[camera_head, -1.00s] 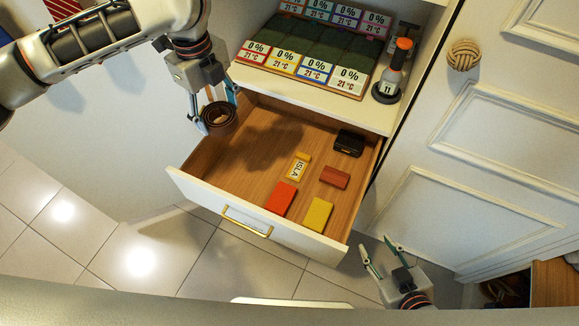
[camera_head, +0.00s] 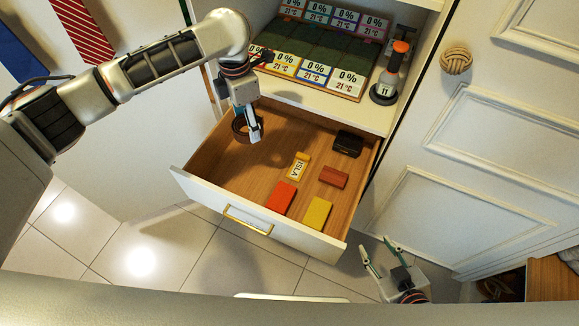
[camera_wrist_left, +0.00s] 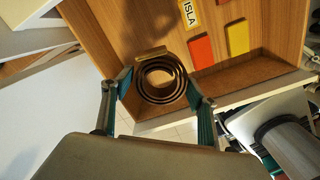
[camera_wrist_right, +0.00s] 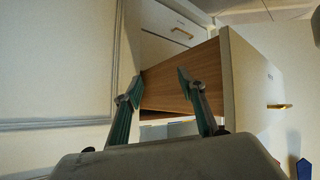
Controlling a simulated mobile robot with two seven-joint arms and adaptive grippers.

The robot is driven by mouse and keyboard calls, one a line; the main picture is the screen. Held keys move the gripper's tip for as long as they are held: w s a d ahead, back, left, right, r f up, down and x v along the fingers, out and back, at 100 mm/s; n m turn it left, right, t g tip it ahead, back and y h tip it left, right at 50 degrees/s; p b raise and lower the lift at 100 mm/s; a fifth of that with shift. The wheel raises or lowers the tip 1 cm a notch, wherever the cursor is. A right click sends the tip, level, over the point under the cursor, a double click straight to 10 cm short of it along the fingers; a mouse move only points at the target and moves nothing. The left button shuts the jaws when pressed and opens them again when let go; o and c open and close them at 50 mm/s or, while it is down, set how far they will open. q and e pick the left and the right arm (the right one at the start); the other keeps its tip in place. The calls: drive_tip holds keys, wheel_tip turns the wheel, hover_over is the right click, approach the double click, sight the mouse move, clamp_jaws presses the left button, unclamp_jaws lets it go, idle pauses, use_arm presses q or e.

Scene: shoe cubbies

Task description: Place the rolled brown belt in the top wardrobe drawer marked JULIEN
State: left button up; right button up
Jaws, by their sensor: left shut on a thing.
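The rolled brown belt (camera_head: 239,130) is a dark coil. It also shows in the left wrist view (camera_wrist_left: 161,68), seen end-on between the fingers. My left gripper (camera_head: 252,130) is shut on it and holds it over the left part of an open wooden drawer (camera_head: 300,241). The drawer has a white front and a brass handle; no readable JULIEN label shows. My right gripper (camera_head: 379,250) is open and empty, outside the drawer's front right corner. The right wrist view shows the drawer's side and front (camera_wrist_right: 245,90) beyond its fingers.
In the drawer's right half lie an ISLA tag (camera_head: 298,167), red block (camera_head: 281,197), yellow block (camera_head: 317,212), reddish-brown block (camera_head: 333,176) and black item (camera_head: 347,143). Its left floor is bare. Above are a card tray (camera_head: 313,43) and an orange-topped bottle (camera_head: 390,75).

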use_arm(q)
drive_tip(key=shift+d+f+m, duration=0.2)
drive_tip(key=shift+f+m, duration=0.1)
drive_tip(key=shift+m, duration=0.6)
wheel_tip(320, 180, down, 4)
drive_tip(key=shift+s+f+b, duration=0.1)
drive_tip(key=shift+f+b, duration=0.1)
drive_tip(key=shift+b, duration=0.4)
wheel_tip(320, 180, down, 10)
drive_tip(key=b, duration=0.3)
drive_tip(key=shift+f, duration=0.2)
wheel_tip(320, 180, down, 5)
drive_tip(key=shift+f+b, duration=0.2)
drive_tip(key=shift+b, duration=0.75)
drive_tip(key=shift+f, duration=0.15)
drive_tip(key=shift+r, duration=0.2)
drive_tip(key=shift+f, duration=0.15)
drive_tip(key=o, duration=0.9)
drive_tip(key=shift+f, duration=0.1)
drive_tip(key=shift+c, duration=0.2)
drive_tip(key=o, duration=0.3)
use_arm(e)
drive_tip(key=shift+w+a+f+y, duration=0.15)
drive_tip(key=shift+w+a, duration=0.15)
drive_tip(key=shift+a, duration=0.15)
drive_tip(key=shift+w+a+f+y, duration=0.15)
drive_tip(key=shift+w+a, duration=0.15)
drive_tip(key=shift+a, duration=0.15)
